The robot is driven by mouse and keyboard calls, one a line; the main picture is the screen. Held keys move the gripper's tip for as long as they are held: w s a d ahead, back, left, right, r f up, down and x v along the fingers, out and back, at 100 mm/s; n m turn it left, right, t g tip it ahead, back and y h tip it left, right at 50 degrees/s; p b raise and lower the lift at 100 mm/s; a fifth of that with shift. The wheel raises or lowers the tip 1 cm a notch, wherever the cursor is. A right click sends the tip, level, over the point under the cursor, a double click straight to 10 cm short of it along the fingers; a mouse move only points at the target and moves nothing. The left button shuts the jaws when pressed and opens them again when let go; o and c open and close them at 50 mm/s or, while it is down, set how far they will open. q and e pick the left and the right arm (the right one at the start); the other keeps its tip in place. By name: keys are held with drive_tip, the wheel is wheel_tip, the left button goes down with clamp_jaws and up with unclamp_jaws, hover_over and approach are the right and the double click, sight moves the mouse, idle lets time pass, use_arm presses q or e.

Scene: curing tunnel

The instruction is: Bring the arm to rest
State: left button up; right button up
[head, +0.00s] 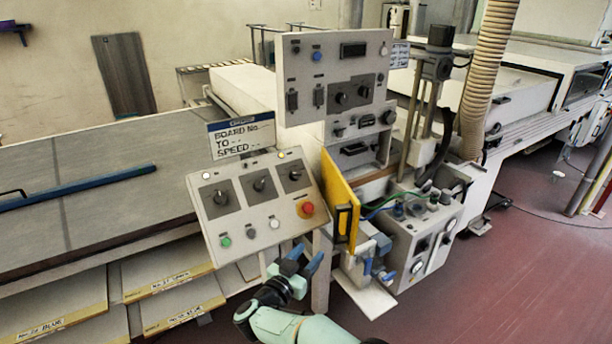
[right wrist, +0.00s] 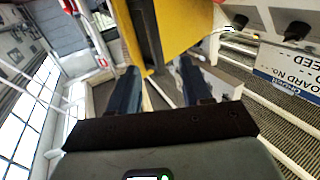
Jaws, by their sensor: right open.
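My right gripper (head: 304,262) is in the lower middle of the head view, at the end of my pale green arm. It is below the sloped control panel (head: 238,218) and to the left of and below the yellow panel (head: 340,198). Its two dark blue fingers are apart, with nothing between them. In the right wrist view the open fingers (right wrist: 157,88) point towards the yellow panel (right wrist: 178,28), which shows beyond them. I cannot tell the exact gap to it. My left gripper is in neither view.
The control panel carries knobs and a red button (head: 306,209). A grey box with gauges and hoses (head: 412,235) stands to the right. Shelves with labelled boards (head: 165,281) are at the lower left.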

drive_tip(key=s+d+f+n+g+y, duration=0.1)
drive_tip(key=d+f+n+y, duration=0.2)
drive_tip(key=f, duration=0.8)
drive_tip(key=s+d+f+n+g+y, duration=0.1)
drive_tip(key=d+f+y, duration=0.2)
drive_tip(key=d+f, duration=0.55)
drive_tip(key=s+f+g+y, duration=0.1)
drive_tip(key=s+f+g, duration=0.1)
drive_tip(key=s+f, duration=0.35)
drive_tip(key=s+f+g+y, duration=0.1)
drive_tip(key=s+f+g, duration=0.1)
drive_tip(key=f, duration=0.6)
drive_tip(key=s+d+f+g+y, duration=0.1)
drive_tip(key=s+f+g, duration=0.25)
drive_tip(key=s, duration=0.45)
drive_tip(key=s+d+f+g+y, duration=0.1)
drive_tip(key=s+f+g+y, duration=0.1)
drive_tip(key=s+f, duration=0.5)
drive_tip(key=s+a+r+m+g+y, duration=0.1)
drive_tip(key=s+g, duration=0.3)
drive_tip(key=s, duration=1.3)
drive_tip(key=shift+s+a+r+m+y, duration=0.3)
drive_tip(key=shift+r+y, duration=0.2)
drive_tip(key=shift+y, duration=0.2)
drive_tip(key=shift+d+g, duration=0.15)
drive_tip(key=shift+g, duration=0.1)
